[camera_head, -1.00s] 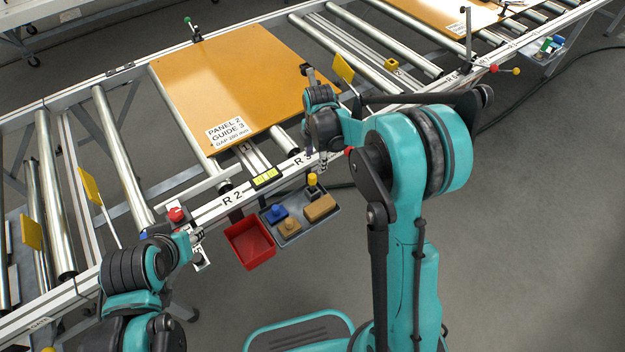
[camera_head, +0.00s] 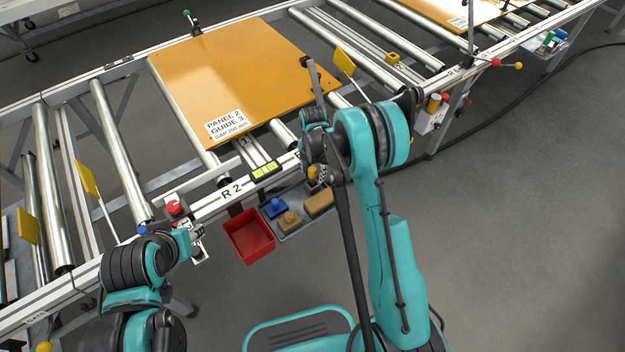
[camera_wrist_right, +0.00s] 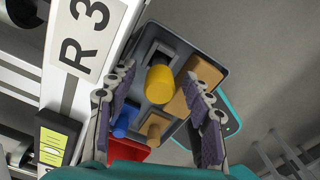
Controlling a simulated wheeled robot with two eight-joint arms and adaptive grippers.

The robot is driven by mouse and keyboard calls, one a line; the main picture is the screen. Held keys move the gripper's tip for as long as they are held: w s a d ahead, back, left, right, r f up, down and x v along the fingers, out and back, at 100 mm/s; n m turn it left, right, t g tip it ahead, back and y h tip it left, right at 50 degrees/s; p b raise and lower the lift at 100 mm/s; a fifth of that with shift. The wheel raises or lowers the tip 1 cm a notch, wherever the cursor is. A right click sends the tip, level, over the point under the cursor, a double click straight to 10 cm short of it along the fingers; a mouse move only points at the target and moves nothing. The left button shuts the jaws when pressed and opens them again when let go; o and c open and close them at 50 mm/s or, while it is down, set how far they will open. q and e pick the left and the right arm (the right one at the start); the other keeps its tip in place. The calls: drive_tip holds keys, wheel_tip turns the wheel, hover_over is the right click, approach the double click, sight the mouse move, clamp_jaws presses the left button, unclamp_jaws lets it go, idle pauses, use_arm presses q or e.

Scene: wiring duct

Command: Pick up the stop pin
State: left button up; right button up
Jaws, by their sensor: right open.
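The stop pin, seen as a yellow cylindrical head (camera_wrist_right: 160,84), stands in a dark holder in a grey tray (camera_wrist_right: 203,52). In the right wrist view it lies between the two fingers of my open right gripper (camera_wrist_right: 158,76), with a gap on both sides. I cannot tell how far below the fingertips it is. In the head view the yellow head (camera_head: 313,172) is partly covered by my right wrist, and the right fingers are mostly hidden. My left gripper (camera_head: 197,243) is at the rail's near side, beside a red button; its fingers are too small to read.
The tray also holds a blue block (camera_head: 275,207) and tan blocks (camera_head: 319,202). A red bin (camera_head: 249,237) is left of it. An orange panel (camera_head: 235,80) lies on the rollers.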

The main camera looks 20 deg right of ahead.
sight(313, 178)
wheel_tip(313, 178, down, 4)
drive_tip(key=shift+w+d+f+b, duration=0.1)
drive_tip(key=shift+b, duration=0.75)
drive_tip(key=shift+c, duration=0.9)
clamp_jaws()
